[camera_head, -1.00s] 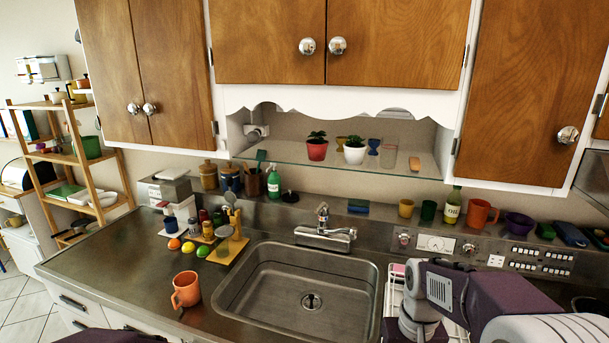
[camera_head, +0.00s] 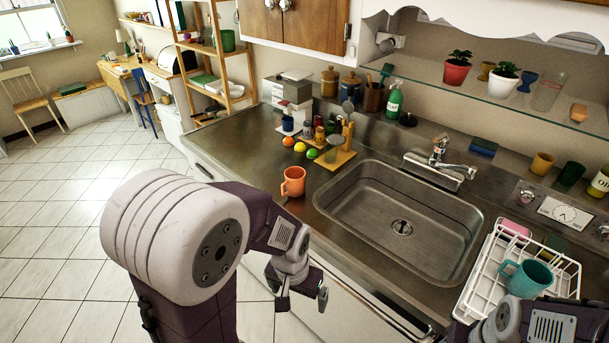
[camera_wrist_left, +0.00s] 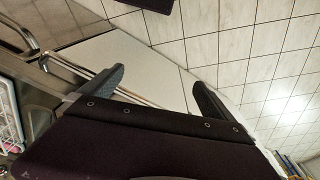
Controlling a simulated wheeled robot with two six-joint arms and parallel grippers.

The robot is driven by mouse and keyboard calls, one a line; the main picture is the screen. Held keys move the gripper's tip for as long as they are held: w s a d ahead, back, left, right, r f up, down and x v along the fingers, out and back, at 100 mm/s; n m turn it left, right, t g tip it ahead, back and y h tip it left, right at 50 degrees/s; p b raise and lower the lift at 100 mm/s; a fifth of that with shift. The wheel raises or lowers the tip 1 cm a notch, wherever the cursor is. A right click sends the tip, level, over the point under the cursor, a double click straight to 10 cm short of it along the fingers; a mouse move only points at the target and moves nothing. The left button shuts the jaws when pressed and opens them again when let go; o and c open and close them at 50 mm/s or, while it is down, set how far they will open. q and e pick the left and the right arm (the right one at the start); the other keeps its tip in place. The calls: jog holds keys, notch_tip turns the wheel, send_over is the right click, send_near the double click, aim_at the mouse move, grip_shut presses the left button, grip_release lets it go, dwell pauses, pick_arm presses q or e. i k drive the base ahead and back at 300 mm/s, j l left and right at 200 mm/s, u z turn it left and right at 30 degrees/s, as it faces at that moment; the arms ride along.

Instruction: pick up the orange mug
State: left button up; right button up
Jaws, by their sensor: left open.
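The orange mug (camera_head: 293,182) stands upright on the steel counter, left of the sink, near the counter's front edge, with its handle to the left. My left gripper (camera_head: 302,300) is open and empty. It hangs in front of the counter, below and nearer than the mug, and does not touch it. In the left wrist view my left gripper's two fingers (camera_wrist_left: 155,95) are spread apart, with a cabinet front and floor tiles beyond; the mug is not in that view. My right arm shows at the lower right of the head view, but its fingers cannot be made out.
The sink (camera_head: 400,225) lies right of the mug. A white dish rack (camera_head: 483,277) with a teal mug (camera_head: 527,277) stands at the right. Fruit (camera_head: 300,147) and a wooden stand (camera_head: 335,160) are behind the mug. The counter left of the mug is clear.

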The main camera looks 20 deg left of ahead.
aim_at(294, 181)
jog(key=i+j+z, duration=0.1)
jog(key=j, duration=0.25)
jog(key=i+j+z, duration=0.15)
jog(key=j, duration=0.2)
jog(key=i+j+z, duration=0.1)
jog(key=j, duration=0.25)
jog(key=i+j+z, duration=0.1)
jog(key=j, duration=0.25)
